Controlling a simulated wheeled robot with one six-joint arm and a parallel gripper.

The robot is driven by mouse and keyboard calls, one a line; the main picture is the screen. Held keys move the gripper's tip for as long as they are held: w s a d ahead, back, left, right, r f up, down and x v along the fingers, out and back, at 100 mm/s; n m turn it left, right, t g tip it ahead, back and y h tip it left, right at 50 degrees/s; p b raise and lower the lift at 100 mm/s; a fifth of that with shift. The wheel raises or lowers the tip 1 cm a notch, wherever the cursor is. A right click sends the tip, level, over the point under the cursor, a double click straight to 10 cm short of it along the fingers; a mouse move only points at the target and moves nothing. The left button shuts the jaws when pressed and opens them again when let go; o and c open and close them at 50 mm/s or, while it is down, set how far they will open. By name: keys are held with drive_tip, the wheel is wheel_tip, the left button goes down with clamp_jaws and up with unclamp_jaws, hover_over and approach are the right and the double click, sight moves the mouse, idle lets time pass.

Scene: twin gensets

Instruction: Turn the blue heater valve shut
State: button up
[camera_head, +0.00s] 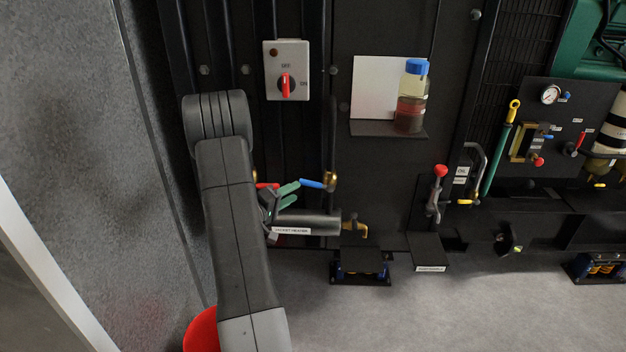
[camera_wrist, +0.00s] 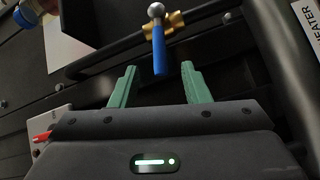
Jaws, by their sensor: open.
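The blue heater valve handle (camera_head: 311,183) points left from its brass valve body (camera_head: 331,180) on a dark pipe. In the wrist view the blue handle (camera_wrist: 159,54) points down toward my gripper, and it appears to lie across the pipe. The brass body (camera_wrist: 163,25) is beyond it. My gripper (camera_head: 289,193) is open, with green fingers aimed at the handle. In the wrist view my gripper's fingers (camera_wrist: 159,67) stand either side of the handle's free end, with gaps on both sides. I cannot tell whether the handle's end is between the fingertips in depth.
A red handle (camera_head: 267,185) lies left of my gripper, partly hidden. The dark heater cylinder (camera_head: 315,222) is just below. A grey switch box (camera_head: 287,70) with a red knob and a shelf (camera_head: 388,129) holding a blue-capped bottle (camera_head: 411,97) are above.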

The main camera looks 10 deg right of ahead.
sight(314, 182)
drive_tip(key=p+x, duration=0.1)
drive_tip(key=x, duration=0.8)
drive_tip(key=shift+w+d+p, duration=0.15)
drive_tip(key=shift+d+p, duration=0.05)
drive_tip(key=shift+p, duration=0.15)
drive_tip(key=shift+c, duration=0.4)
clamp_jaws()
drive_tip(key=shift+f, duration=0.1)
